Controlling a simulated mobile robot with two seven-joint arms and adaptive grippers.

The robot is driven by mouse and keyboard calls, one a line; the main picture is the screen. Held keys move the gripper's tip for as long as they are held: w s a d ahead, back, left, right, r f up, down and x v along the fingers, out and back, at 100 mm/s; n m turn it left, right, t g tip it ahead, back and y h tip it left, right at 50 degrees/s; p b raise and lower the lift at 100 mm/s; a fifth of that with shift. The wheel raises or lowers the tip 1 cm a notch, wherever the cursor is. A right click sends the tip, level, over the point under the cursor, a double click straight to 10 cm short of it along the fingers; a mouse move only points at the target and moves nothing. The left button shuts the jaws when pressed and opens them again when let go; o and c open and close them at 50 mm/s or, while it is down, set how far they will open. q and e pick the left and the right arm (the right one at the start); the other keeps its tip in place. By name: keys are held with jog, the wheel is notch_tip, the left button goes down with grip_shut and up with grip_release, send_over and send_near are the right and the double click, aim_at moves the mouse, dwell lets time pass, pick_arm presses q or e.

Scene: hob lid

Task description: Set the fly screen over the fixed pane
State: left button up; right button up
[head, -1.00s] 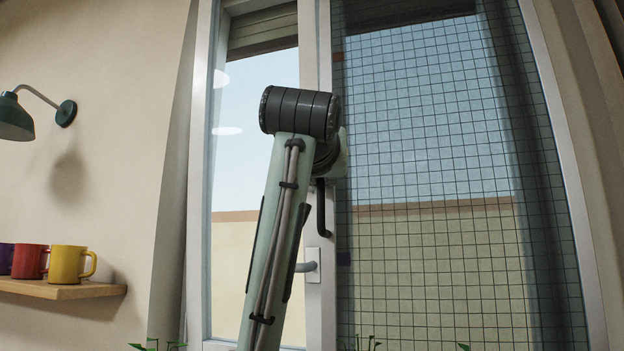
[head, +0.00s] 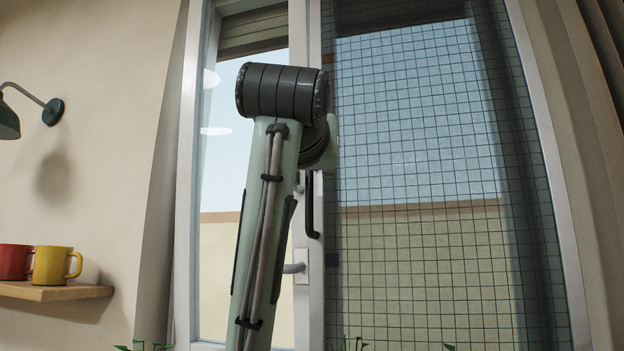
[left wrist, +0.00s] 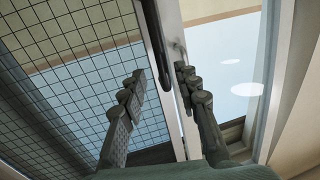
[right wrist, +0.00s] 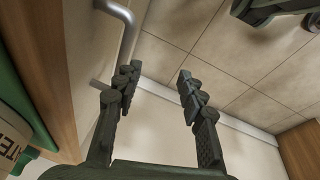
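The dark-gridded fly screen (head: 420,170) covers the right-hand pane of the window in the head view. It also shows at left in the left wrist view (left wrist: 70,50). A black bar handle (head: 310,205) stands upright along its left edge. My left gripper (left wrist: 160,72) is open. In the left wrist view the bar runs down between its fingertips; I cannot tell if they touch. The left-hand pane (head: 222,170) is clear of mesh. In the head view my wrist hides the fingers. My right gripper (right wrist: 155,80) is open and empty.
A grey window lever (head: 295,268) sits on the middle post below the bar. A shelf (head: 60,291) with mugs and a green wall lamp (head: 8,120) are at left. Plant tips show along the bottom. A metal rail handle (right wrist: 128,35) is near my right fingers.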

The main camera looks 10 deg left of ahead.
pick_arm(q)
jog(key=s+d, duration=0.1)
jog(key=s, duration=0.7)
jog(key=shift+s, duration=0.15)
jog(key=shift+f, duration=0.1)
